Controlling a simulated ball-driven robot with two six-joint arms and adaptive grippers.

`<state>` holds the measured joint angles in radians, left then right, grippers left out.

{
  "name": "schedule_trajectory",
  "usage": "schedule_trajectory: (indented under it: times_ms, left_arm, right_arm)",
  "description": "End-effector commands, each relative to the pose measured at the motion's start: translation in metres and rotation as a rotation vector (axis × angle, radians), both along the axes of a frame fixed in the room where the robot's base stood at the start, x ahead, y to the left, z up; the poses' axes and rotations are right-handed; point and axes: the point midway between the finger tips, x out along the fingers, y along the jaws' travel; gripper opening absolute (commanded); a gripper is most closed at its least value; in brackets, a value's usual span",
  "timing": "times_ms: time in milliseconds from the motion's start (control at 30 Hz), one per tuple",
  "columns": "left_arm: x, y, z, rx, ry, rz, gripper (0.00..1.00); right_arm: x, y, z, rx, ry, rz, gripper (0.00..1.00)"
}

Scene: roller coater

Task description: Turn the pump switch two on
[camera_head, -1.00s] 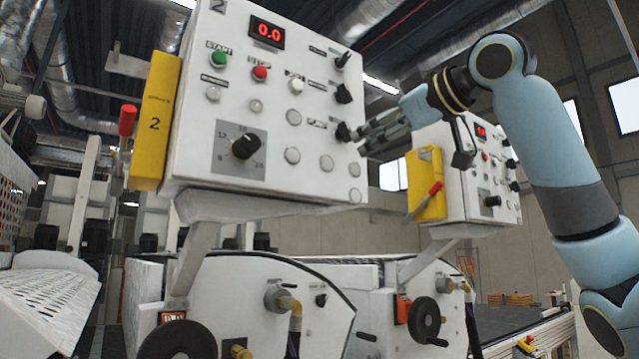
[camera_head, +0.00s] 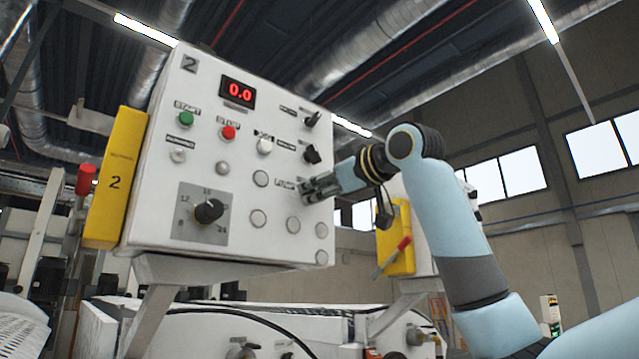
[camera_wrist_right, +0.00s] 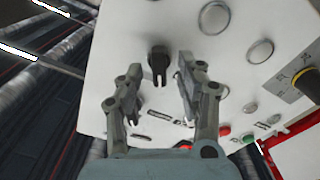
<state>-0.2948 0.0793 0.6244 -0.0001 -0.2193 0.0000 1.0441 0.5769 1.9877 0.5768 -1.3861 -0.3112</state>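The pump switch (camera_wrist_right: 158,62) is a black knob on the white control panel (camera_head: 150,215) marked 2. In the head view it lies by the PUMP label and is largely covered by my right gripper (camera_head: 312,188), whose fingertips are at the panel's right side. In the right wrist view my right gripper (camera_wrist_right: 160,85) is open, with one finger on each side of the knob. A gap shows between the knob and each finger; contact is not visible. My left gripper is not in view.
Two more black switches (camera_head: 312,155) sit above on the panel. Start (camera_head: 187,118) and stop (camera_head: 228,132) buttons, a dial (camera_head: 209,211) and a red 0.0 display (camera_head: 238,92) are to the left. A yellow box (camera_head: 396,240) stands behind on the right.

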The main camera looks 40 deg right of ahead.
Motion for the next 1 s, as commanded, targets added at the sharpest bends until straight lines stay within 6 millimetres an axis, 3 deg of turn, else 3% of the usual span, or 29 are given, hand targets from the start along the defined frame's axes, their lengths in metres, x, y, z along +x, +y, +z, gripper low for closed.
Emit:
schedule_trajectory:
  times_ms: [200, 500, 1000]
  left_arm:
    - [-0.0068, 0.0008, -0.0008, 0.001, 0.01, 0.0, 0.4]
    - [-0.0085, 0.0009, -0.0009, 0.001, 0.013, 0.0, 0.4]
    - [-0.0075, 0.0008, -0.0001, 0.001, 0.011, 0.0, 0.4]
  right_arm:
    - [0.0004, -0.0001, -0.0005, -0.001, -0.001, -0.001, 0.38]
    - [0.0002, -0.0001, -0.0004, 0.0, 0.0, 0.0, 0.0]
    - [0.0002, -0.0003, -0.0002, 0.067, 0.005, 0.0, 0.0]
